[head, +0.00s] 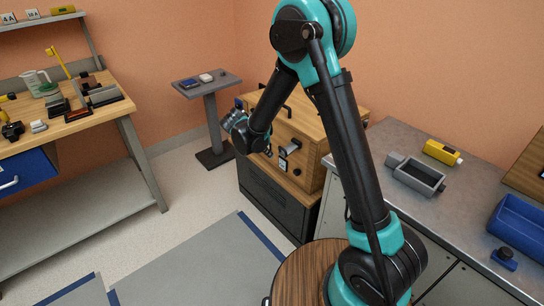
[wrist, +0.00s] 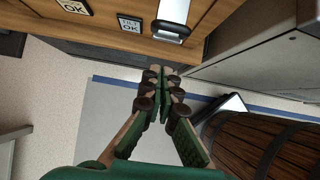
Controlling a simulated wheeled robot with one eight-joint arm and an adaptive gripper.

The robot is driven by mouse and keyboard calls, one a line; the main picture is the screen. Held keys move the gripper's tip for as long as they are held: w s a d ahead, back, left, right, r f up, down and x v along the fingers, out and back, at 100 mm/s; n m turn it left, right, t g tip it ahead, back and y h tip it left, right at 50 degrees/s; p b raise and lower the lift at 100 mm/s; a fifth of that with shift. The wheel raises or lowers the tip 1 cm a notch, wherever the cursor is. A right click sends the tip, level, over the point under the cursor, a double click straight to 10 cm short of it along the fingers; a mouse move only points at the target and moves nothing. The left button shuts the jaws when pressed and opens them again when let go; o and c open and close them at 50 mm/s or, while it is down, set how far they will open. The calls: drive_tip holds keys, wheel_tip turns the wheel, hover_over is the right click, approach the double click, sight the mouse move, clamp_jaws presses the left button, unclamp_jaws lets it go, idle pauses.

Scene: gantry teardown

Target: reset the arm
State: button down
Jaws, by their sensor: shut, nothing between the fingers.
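My arm (head: 350,150) rises from its base, bends at a high elbow and reaches down toward the wooden cabinet. My gripper (wrist: 163,75) shows in the wrist view with its green-backed fingers closed together and nothing between them. In the head view the gripper is small and dark beside the cabinet front, and its fingers are hard to make out. The wooden cabinet (head: 312,128) stands on a dark base, with a light handle or lever on its front. That lever (wrist: 172,18) also shows in the wrist view, beyond the fingertips and apart from them.
A grey counter (head: 405,140) at the right carries a yellow device (head: 442,152), a grey open box (head: 416,177) and a blue bin (head: 522,228). A workbench (head: 92,118) stands at the left. The floor between is clear.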

drive_tip(key=d+v, duration=0.1)
drive_tip(key=v, duration=0.6)
drive_tip(key=s+d+r+m+g+y, duration=0.1)
drive_tip(key=s+d+m, duration=0.2)
drive_tip(key=d+m, duration=0.5)
drive_tip(key=s+d+r+m+g+y, duration=0.15)
drive_tip(key=s+d+m, duration=0.25)
drive_tip(key=d, duration=0.7)
drive_tip(key=s+d+f+m+t+y, duration=0.1)
drive_tip(key=s+d+m, duration=0.4)
drive_tip(key=s+m, duration=0.2)
drive_tip(key=s+d+f+m+y, duration=0.1)
drive_tip(key=s+d+m, duration=0.4)
drive_tip(key=s+m, duration=0.2)
drive_tip(key=shift+s+f+m+t, duration=0.25)
drive_tip(key=shift+m+t, duration=0.1)
drive_tip(key=shift+m, duration=0.15)
drive_tip(key=c, duration=2.2)
unclamp_jaws()
drive_tip(key=shift+d+y, duration=0.1)
drive_tip(key=shift+y, duration=0.15)
